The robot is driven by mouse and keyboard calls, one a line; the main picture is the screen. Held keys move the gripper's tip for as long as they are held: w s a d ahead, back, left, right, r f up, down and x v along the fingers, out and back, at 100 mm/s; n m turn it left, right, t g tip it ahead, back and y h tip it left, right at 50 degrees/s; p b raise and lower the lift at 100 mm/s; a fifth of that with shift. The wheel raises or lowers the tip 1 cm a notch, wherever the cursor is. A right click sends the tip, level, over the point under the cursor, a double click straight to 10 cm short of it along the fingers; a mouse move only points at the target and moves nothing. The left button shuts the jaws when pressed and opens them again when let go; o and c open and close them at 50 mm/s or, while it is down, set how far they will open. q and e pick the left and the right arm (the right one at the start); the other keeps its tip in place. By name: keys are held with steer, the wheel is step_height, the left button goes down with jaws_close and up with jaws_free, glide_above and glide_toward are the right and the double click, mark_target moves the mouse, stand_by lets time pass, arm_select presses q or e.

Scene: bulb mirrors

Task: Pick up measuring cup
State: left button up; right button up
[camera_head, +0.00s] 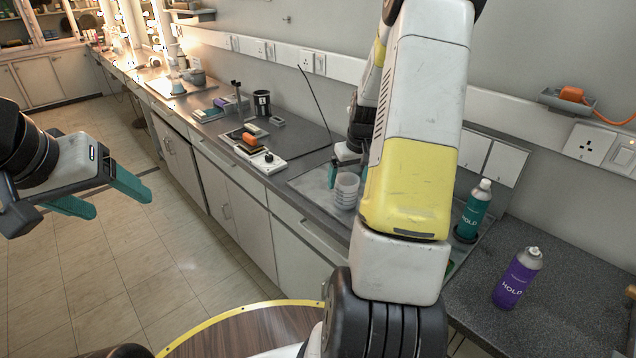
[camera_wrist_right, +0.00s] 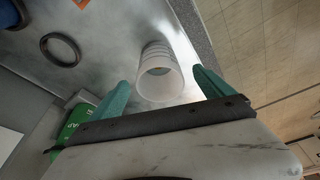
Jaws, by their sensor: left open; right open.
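The measuring cup looks like a white, ribbed, round cup (camera_head: 346,192) standing on the grey mat near the counter's front edge. In the right wrist view the cup (camera_wrist_right: 157,56) shows its open mouth, in line with the gap between the fingertips. My right gripper (camera_wrist_right: 160,79) is open with teal fingers, and nothing is held. In the head view it is largely hidden behind my right arm, with a teal finger showing beside the cup. Whether the fingers touch the cup I cannot tell. My left gripper (camera_head: 118,196) is open and empty over the floor at left.
A teal spray can (camera_head: 474,210) and a purple spray can (camera_head: 517,278) stand to the right. A black mug (camera_head: 262,103) and an orange-topped block (camera_head: 250,140) are further along the counter. In the wrist view a dark ring (camera_wrist_right: 60,49) and a green item (camera_wrist_right: 73,126) lie near the cup.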

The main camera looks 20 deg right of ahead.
steer(key=x, duration=0.7)
steer(key=shift+w+d+f, duration=0.1)
steer(key=shift+w+f, duration=0.1)
steer(key=shift+w, duration=0.05)
steer(key=c, duration=1.5)
steer(key=shift+r, duration=0.1)
